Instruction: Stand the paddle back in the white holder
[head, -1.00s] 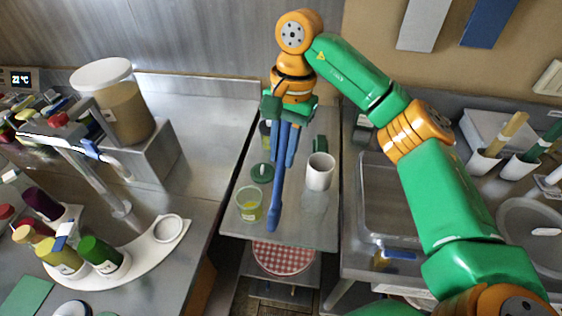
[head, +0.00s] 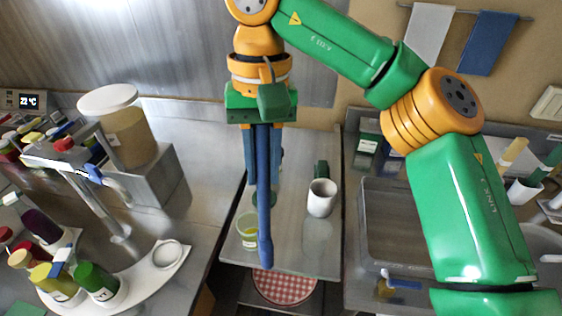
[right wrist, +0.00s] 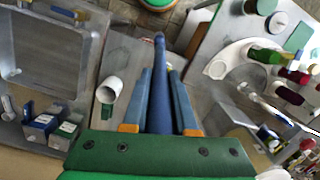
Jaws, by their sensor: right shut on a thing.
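The blue paddle (head: 264,222) hangs nearly upright from my right gripper (head: 265,180), long end downward, above the narrow steel table in the head view. In the right wrist view, the paddle (right wrist: 160,85) lies between the two blue fingers of my right gripper (right wrist: 160,74), which are shut on it. A white cylindrical holder (head: 321,199) stands on the same table, to the right of the paddle and apart from it. It also shows left of the fingers in the right wrist view (right wrist: 109,90). My left gripper is not in view.
A cup with yellow contents (head: 247,232) stands just left of the paddle. A sink (head: 400,225) lies to the right; a white cup with a green handle (head: 524,189) stands beyond it. A curved white rack (head: 130,285) with bottles and a lidded bucket (head: 118,125) are at left.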

